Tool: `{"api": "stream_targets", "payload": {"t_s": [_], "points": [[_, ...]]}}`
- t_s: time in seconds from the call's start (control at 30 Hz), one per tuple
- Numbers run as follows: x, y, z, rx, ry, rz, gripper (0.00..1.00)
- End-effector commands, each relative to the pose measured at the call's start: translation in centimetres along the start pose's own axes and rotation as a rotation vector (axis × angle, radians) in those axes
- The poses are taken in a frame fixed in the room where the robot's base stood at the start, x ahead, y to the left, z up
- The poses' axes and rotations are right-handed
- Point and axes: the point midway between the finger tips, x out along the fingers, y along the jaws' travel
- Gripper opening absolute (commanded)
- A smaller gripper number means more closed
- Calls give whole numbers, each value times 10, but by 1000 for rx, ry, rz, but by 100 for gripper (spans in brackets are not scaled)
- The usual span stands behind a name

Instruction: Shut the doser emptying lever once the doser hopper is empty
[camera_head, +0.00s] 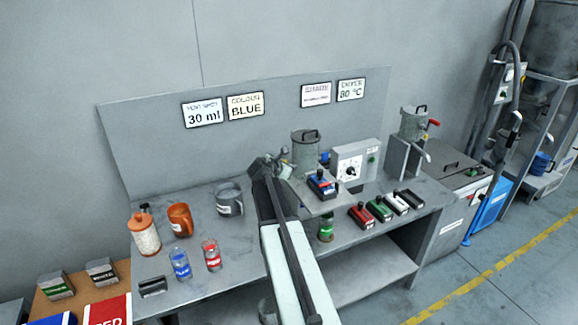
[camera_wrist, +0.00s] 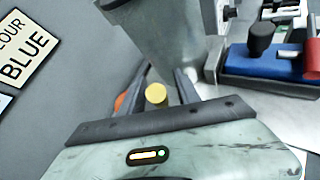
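The grey doser hopper (camera_head: 305,157) stands on the raised shelf at mid-bench, with a dark handle on top. Its tapering grey body (camera_wrist: 168,32) fills the top of the wrist view. A round yellow knob (camera_wrist: 156,93), seemingly the end of the emptying lever, shows below it. My gripper (camera_wrist: 166,82) is open, with one finger on each side of the knob and gaps visible. In the head view my gripper (camera_head: 272,164) is just left of the hopper and hides the lever. The hopper's inside is not visible, so I cannot tell whether it is empty.
A blue cartridge with a black knob (camera_wrist: 268,58) sits right of the hopper. A control box (camera_head: 352,162) and another hopper (camera_head: 413,125) with a red handle stand farther right. An orange mug (camera_head: 180,219) and jars stand at left.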

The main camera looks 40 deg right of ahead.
Motion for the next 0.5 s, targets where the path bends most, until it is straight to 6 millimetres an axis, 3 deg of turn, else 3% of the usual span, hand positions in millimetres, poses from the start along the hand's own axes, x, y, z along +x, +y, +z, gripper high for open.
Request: {"api": "stream_targets", "payload": {"t_s": [0.17,0.5], "points": [[-11,0,1,1,1,1,39],[-74,-2,3,-2,0,0,39]]}}
